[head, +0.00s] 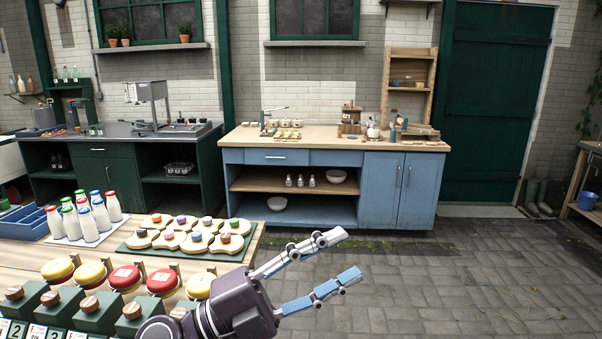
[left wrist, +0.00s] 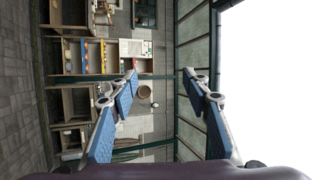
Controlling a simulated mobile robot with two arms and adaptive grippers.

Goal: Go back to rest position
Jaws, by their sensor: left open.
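My left gripper (head: 345,258) is open and empty in the head view, at the lower middle. It is raised just right of the near wooden table (head: 245,254), over the paved floor. In the left wrist view its two blue-padded fingers (left wrist: 160,85) stand wide apart with nothing between them. My right gripper is in neither view.
The near table holds milk bottles (head: 100,212), a green board (head: 130,243) with wooden pieces, and several red and yellow round items (head: 124,279). A blue cabinet (head: 330,185) stands at the back wall beside a green door (head: 492,110). The paved floor (head: 450,280) at right is clear.

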